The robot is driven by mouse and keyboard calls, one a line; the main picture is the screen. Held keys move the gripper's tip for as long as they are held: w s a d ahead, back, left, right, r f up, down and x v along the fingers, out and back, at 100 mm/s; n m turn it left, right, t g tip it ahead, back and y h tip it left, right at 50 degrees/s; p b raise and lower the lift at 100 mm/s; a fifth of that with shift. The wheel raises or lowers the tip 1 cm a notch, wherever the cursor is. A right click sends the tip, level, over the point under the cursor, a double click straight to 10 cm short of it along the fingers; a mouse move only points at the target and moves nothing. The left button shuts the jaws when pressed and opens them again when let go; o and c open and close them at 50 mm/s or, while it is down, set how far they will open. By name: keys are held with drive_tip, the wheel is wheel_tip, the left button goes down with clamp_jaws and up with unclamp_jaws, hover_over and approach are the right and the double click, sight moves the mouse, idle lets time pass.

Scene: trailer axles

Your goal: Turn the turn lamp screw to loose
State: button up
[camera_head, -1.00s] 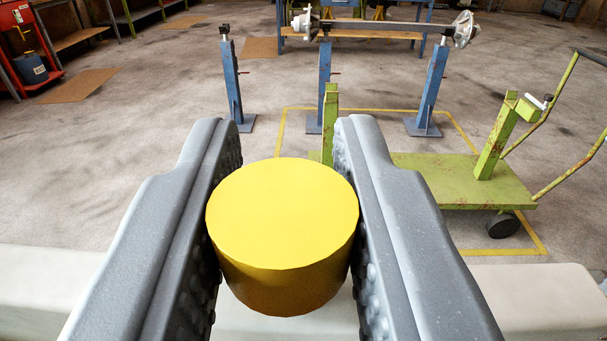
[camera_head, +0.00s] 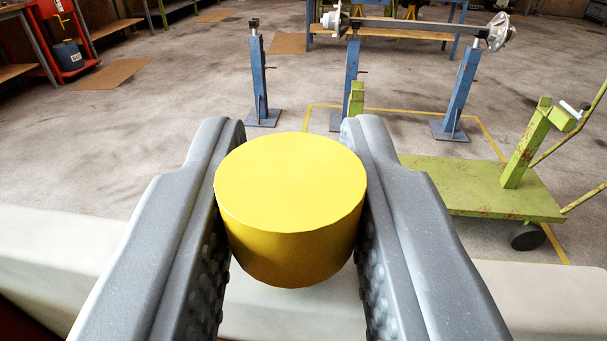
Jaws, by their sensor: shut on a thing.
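A yellow round cylinder (camera_head: 290,185), which looks like the head of the turn lamp screw, is between the two fingers of my gripper (camera_head: 291,200). The grey fingers with studded inner pads press on its left and right sides. Its flat top faces up towards the camera. Its lower end and what it is fixed to are hidden. A pale beam-like surface (camera_head: 60,255) runs across below and behind it.
A green trolley (camera_head: 480,190) with a handle stands on the floor at right. Blue stands (camera_head: 459,95) hold an axle (camera_head: 420,28) at the back. A red cabinet (camera_head: 62,35) is at far left. The concrete floor at left is mostly clear.

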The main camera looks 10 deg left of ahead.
drive_tip(key=shift+a, duration=0.4)
drive_tip(key=o, duration=1)
drive_tip(key=shift+s+r, duration=0.15)
drive_tip(key=shift+d, duration=0.25)
drive_tip(key=shift+d, duration=0.15)
drive_tip(key=shift+s+b, duration=0.1)
drive_tip(key=shift+b, duration=0.45)
